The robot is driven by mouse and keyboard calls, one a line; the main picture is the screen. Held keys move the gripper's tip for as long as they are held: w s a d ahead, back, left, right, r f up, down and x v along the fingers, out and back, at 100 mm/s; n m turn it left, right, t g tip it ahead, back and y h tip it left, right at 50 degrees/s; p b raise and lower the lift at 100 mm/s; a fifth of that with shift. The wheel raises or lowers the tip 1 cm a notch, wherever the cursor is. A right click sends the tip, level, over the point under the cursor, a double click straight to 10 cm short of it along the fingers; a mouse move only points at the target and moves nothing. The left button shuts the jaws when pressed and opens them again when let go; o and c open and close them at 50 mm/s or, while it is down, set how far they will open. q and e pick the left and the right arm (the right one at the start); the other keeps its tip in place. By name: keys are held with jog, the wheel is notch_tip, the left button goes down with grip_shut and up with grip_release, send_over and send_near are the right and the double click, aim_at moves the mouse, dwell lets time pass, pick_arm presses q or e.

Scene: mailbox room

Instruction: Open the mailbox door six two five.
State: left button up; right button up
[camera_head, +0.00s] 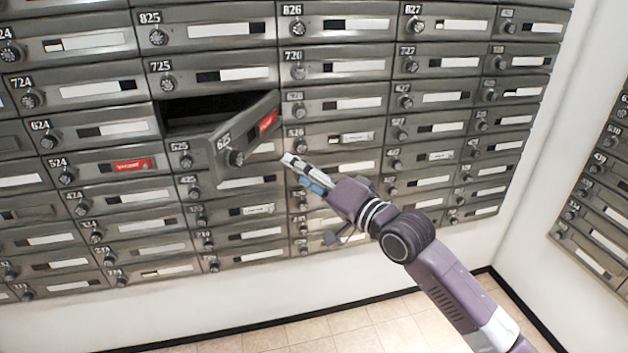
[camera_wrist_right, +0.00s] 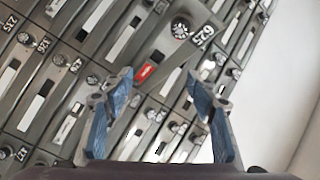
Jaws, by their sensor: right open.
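The mailbox door 625 (camera_head: 240,139) is a grey metal door with a round dial and a red label. It stands swung out from the wall, with its dark compartment (camera_head: 205,108) showing behind it. In the right wrist view the door (camera_wrist_right: 166,52) is at the upper middle, ahead of the fingers. My right gripper (camera_head: 288,160) is just right of and below the door's right end in the head view. In the right wrist view its blue fingers (camera_wrist_right: 160,82) are apart with nothing between them. My left gripper is out of view.
Rows of closed grey mailboxes (camera_head: 218,32) with dials and white labels surround the open door. Another closed door with a red label (camera_head: 133,165) is at lower left. A second mailbox bank (camera_head: 600,200) stands on the right. Tiled floor (camera_head: 380,320) is clear below.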

jog(key=shift+v, duration=2.05)
